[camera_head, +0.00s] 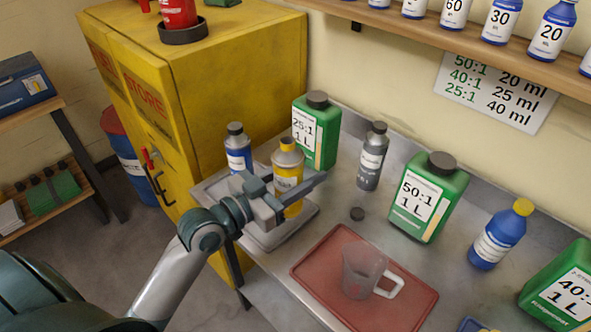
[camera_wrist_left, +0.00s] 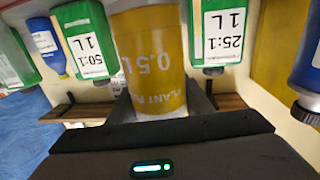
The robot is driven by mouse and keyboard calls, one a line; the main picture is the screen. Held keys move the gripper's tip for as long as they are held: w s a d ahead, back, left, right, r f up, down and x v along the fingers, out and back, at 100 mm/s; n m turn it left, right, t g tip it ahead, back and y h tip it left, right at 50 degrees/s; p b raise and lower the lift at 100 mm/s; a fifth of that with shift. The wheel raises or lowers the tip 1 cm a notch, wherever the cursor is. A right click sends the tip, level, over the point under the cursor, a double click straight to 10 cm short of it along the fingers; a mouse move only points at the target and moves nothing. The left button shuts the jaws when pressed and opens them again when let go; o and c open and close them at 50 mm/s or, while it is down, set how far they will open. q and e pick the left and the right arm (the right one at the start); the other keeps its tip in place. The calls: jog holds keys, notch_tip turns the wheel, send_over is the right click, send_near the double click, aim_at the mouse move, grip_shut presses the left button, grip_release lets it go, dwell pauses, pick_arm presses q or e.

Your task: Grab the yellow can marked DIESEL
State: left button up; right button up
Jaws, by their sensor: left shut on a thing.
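In the left wrist view the same yellow bottle (camera_wrist_left: 150,55) fills the space between the fingers. Its print there reads "0.5 L" and "PLANT", with the rest cut off. I cannot read DIESEL on any thing in view. My right gripper is out of view.
A blue bottle (camera_head: 237,149) stands just left of the yellow one, and a green 25:1 jug (camera_head: 318,130) close behind. A grey bottle (camera_head: 372,157), a green 50:1 jug (camera_head: 428,198) and a red mat (camera_head: 317,262) with a clear jug (camera_head: 360,270) lie to the right.

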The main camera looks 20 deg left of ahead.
pick_arm(q)
jog(key=s+d+r+p, duration=0.2)
jog(key=s+d+r, duration=0.1)
jog(key=d, duration=0.3)
jog(key=shift+s+r+p, duration=0.25)
jog(key=shift+r+p, duration=0.1)
jog(key=shift+r, duration=0.35)
jog(key=shift+d, duration=0.15)
dwell(1.1)
